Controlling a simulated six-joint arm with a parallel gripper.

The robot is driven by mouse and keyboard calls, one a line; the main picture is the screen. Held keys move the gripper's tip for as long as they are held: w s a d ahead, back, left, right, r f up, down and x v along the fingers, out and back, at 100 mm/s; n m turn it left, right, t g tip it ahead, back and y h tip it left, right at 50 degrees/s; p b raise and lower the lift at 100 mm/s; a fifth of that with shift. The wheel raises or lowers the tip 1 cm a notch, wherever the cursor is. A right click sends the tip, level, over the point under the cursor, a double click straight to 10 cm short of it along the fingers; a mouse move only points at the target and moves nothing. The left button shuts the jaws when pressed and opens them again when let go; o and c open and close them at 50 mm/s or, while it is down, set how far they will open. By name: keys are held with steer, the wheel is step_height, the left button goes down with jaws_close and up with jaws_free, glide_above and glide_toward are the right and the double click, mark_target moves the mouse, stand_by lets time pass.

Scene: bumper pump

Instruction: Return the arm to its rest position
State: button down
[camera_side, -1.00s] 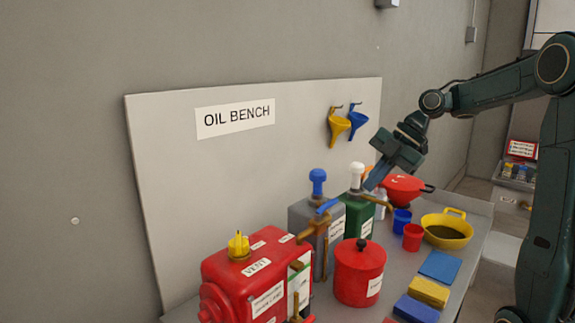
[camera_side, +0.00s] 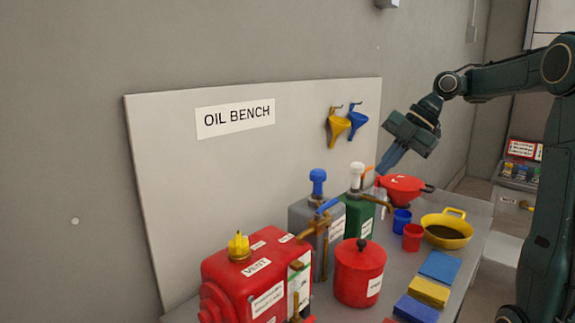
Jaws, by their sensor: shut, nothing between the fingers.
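My gripper (camera_side: 384,170) is shut and empty. It hangs in the air with its fingers pointing down and to the left, in front of the bench's back panel. In the picture it is above and right of the white-topped pump on the green can (camera_side: 360,213). The arm reaches in from the right side, its elbow raised.
Below my gripper are a red pan (camera_side: 403,190), a blue cup (camera_side: 401,222), a red cup (camera_side: 412,238) and a yellow pan (camera_side: 446,230). A grey can with a blue pump (camera_side: 318,183) and red containers stand left. Funnels (camera_side: 338,127) hang on the panel.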

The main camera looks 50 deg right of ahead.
steer(key=a+m+h, duration=0.1)
steer(key=a+m, duration=0.3)
steer(key=a, duration=0.5)
steer(key=s+a+f+m+h, duration=0.1)
steer(key=s+a+f+m, duration=0.2)
steer(key=s+m, duration=0.3)
steer(key=s+a+f+m+h, duration=0.2)
steer(key=s+a+f+m, duration=0.1)
steer(key=s+m, duration=0.4)
steer(key=shift+s+a+f+t+h, duration=0.15)
steer(key=shift+s+a+t+h, duration=0.15)
steer(key=shift+s+a, duration=0.3)
